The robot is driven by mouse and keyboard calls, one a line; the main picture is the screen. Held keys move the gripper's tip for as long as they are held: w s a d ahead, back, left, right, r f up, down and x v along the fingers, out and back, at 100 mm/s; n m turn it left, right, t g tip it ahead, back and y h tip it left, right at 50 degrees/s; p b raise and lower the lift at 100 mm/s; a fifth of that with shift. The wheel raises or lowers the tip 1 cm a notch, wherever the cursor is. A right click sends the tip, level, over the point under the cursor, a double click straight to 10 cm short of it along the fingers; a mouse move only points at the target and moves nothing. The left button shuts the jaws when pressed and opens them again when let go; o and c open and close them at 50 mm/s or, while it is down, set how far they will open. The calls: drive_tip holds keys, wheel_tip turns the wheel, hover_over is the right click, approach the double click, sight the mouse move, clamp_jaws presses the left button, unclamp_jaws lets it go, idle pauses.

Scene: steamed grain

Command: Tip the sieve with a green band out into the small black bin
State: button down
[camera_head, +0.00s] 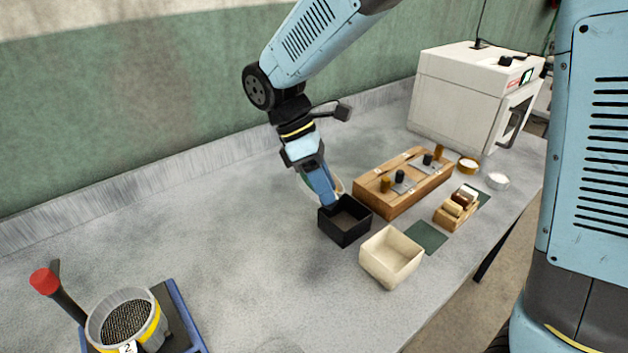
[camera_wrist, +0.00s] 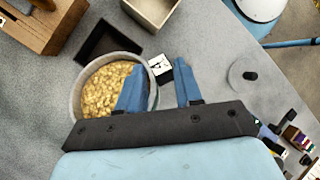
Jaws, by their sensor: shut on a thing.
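My gripper (camera_head: 327,196) is above the small black bin (camera_head: 345,221) and is shut on the rim of a sieve. In the wrist view, my gripper (camera_wrist: 158,95) has one finger inside the sieve (camera_wrist: 75,97) and one outside, with a white tag by the rim. The sieve is full of pale yellow grain (camera_wrist: 108,88). In the head view my gripper mostly hides the sieve (camera_head: 317,182), leaving a sliver with a greenish edge. The black bin (camera_wrist: 97,41) also shows just beyond the sieve in the wrist view. The sieve's exact tilt is hard to tell.
A cream bin (camera_head: 391,257) stands right of the black bin. Behind are a wooden rack (camera_head: 404,183) and a white oven (camera_head: 464,96). A yellow-banded sieve (camera_head: 127,318) tagged 2 sits on a blue-edged stand at lower left. The left counter is mostly clear.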

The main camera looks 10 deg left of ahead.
drive_tip(key=w+d+n+g+y, duration=0.2)
drive_tip(key=w+d+g+y, duration=0.1)
drive_tip(key=d+y, duration=0.4)
drive_tip(key=g+y, duration=0.1)
drive_tip(key=y, duration=0.2)
drive_tip(key=shift+d+y, duration=0.35)
drive_tip(key=shift+y, duration=0.05)
idle(0.8)
wheel_tip(320, 180, up, 8)
drive_tip(key=m+t+h, duration=0.3)
drive_tip(key=t+h, duration=0.3)
drive_tip(key=h, duration=1.2)
idle(0.5)
